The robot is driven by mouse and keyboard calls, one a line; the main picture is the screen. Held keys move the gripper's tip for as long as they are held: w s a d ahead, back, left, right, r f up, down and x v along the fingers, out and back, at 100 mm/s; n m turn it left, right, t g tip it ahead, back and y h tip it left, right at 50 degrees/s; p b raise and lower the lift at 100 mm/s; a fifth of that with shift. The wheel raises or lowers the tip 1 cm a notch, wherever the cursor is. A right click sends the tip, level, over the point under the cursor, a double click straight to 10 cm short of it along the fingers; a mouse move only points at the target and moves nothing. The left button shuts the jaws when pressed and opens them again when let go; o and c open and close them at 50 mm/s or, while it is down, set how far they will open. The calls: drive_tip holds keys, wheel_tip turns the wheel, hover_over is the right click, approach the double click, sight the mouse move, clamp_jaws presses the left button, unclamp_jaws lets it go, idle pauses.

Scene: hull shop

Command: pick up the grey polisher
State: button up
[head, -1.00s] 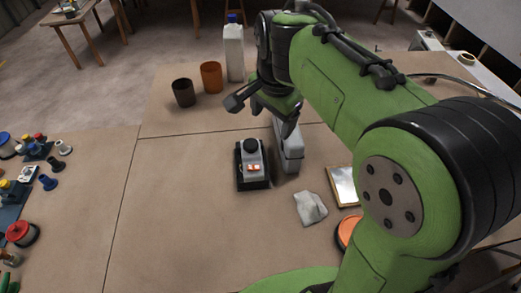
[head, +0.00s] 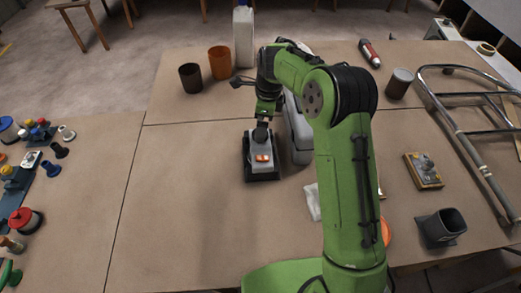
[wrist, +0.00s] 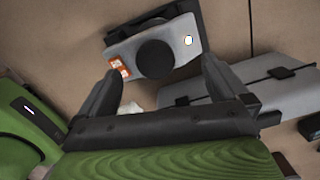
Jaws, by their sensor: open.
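The grey polisher (head: 263,166) has a black round knob and an orange switch. It sits on a black base (head: 262,178) on the bench. In the wrist view the polisher (wrist: 180,38) lies ahead of the fingers, its black knob between and just beyond the tips. My gripper (head: 262,125) is over the far end of the polisher in the head view. The fingers are small and dark there and partly merge with the knob. In the wrist view my gripper (wrist: 160,75) is open, with nothing between its fingers.
A long grey case (head: 299,140) stands close to the right of the polisher. A white cloth (head: 312,202) lies nearer. The bench left of the polisher is clear.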

sight(261, 148)
drive_tip(key=f+b, duration=0.1)
drive_tip(key=f, duration=0.4)
drive_tip(key=shift+a, duration=0.2)
drive_tip(key=shift+s, duration=0.2)
clamp_jaws()
